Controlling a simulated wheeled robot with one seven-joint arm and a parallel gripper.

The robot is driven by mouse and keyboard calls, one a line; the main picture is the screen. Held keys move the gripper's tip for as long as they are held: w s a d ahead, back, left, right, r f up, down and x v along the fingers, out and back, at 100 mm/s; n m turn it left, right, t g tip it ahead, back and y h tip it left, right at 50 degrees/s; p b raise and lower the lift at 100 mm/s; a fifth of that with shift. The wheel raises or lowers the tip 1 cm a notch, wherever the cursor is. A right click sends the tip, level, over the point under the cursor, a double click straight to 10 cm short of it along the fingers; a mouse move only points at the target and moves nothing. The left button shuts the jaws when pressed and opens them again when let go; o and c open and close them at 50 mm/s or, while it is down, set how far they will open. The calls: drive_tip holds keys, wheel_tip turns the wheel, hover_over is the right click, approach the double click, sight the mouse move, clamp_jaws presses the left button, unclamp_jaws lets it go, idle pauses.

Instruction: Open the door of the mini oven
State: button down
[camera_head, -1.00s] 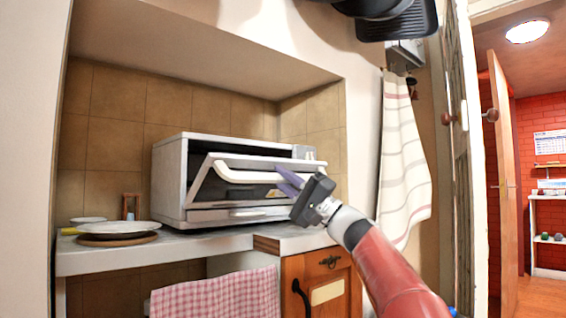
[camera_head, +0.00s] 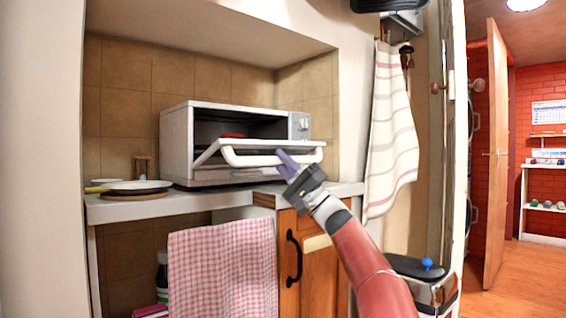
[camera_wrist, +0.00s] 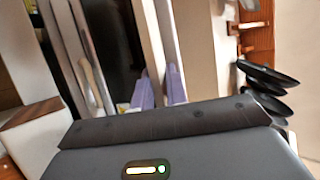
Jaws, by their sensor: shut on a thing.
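The mini oven (camera_head: 177,145) is a white box on the counter, with a control panel at its right. Its door (camera_head: 210,176) is partly open and tilts outward, and the dark cavity shows above it. A white bar handle (camera_head: 245,159) runs along the door's upper edge. My gripper (camera_head: 284,160) is at the right part of this handle, its purple fingers shut on it. In the wrist view, the two fingers (camera_wrist: 160,90) stand on either side of a pale bar. The exact contact is too small to tell.
A plate (camera_head: 135,186) on a round board sits left of the oven. A checked cloth (camera_head: 222,268) hangs below the counter (camera_head: 140,210), beside a wooden cabinet (camera_head: 312,262). A striped towel (camera_head: 392,135) hangs at the right. A bin (camera_head: 425,275) stands low right.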

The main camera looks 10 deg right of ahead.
drive_tip(key=shift+w+f, duration=0.15)
drive_tip(key=shift+f, duration=0.05)
drive_tip(key=c, duration=1.7)
unclamp_jaws()
drive_tip(key=shift+a, duration=0.1)
drive_tip(key=b+v, duration=0.2)
drive_tip(key=v, duration=0.5)
drive_tip(key=shift+d+f+b, duration=0.2)
drive_tip(key=shift+f+b, duration=0.1)
